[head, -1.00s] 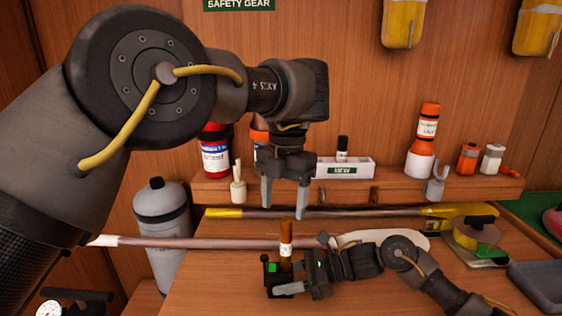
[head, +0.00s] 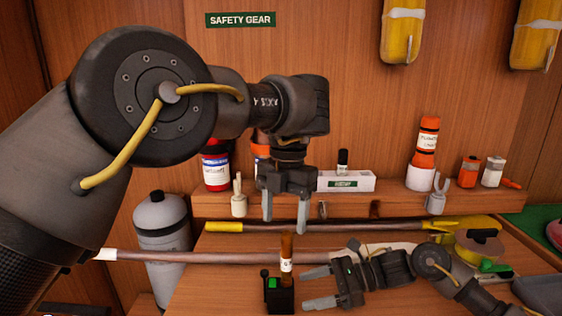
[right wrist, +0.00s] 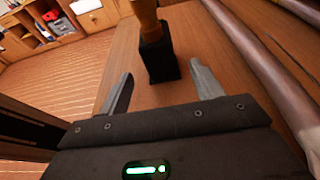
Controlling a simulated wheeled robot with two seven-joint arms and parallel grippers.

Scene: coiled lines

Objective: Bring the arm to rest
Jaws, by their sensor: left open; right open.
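My left gripper (head: 286,211) hangs open and empty, fingers down, in front of the back shelf. My right gripper (head: 303,287) is low over the table, with its open fingers pointing left. Just left of its fingertips a small brown cylinder with a white label (head: 286,262) stands upright in a black holder (head: 279,297) with a green patch. In the right wrist view the black holder (right wrist: 159,60) stands beyond the fingertips, apart from them, and nothing is between the fingers (right wrist: 160,90). The top of the cylinder is cut off there.
Two poles (head: 200,257) lie across the back of the table. The shelf bears a white box (head: 345,182), an orange flare (head: 424,155) and prongs (head: 436,196). A grey cylinder (head: 162,240) stands at left. A yellow reel (head: 478,247) sits at right.

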